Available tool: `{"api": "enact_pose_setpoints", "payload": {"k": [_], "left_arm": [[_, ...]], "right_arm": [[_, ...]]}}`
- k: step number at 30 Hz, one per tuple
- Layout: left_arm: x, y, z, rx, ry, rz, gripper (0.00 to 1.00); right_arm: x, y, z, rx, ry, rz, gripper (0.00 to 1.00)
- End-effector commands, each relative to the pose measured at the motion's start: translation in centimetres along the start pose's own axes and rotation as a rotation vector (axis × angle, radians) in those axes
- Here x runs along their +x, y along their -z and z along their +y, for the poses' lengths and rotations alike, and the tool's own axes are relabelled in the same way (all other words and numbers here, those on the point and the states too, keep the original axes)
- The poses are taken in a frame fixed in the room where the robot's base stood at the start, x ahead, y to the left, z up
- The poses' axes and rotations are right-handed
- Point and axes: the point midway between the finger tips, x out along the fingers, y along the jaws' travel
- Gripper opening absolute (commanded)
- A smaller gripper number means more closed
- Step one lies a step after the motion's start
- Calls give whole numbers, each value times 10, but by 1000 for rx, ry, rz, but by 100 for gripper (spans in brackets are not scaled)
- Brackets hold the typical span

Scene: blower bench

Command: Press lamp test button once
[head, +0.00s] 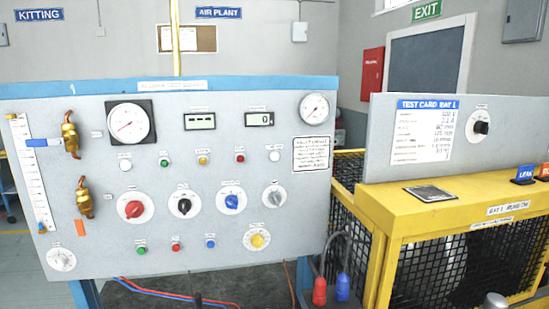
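The blower bench panel (100,225) is a grey upright board at the left and middle. Low on it is a row of small round buttons: a green one (141,250), a red one (176,246) and a blue one (210,243). Their labels are too small to read, so I cannot tell which is the lamp test button. A row of small lamps runs higher up: white (125,165), green (164,162), amber (202,160), red (240,158) and another white (275,156). Neither of my grippers is in view.
Rotary knobs, including a red one (134,209) and a yellow one (257,240), sit near the buttons. Brass valves (70,135) stick out at the left. Red (319,291) and blue (342,287) connectors stand below. A yellow-framed cage (410,210) stands at the right.

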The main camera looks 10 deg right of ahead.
Motion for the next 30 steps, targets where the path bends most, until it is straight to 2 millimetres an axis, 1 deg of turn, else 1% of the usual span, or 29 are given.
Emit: {"api": "enact_pose_setpoints", "payload": {"k": [1, 4, 30], "left_arm": [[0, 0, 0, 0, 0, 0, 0], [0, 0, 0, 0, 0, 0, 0], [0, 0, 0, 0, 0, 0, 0]], "right_arm": [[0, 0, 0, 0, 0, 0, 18], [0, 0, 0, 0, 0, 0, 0], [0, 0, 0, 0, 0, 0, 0]]}}
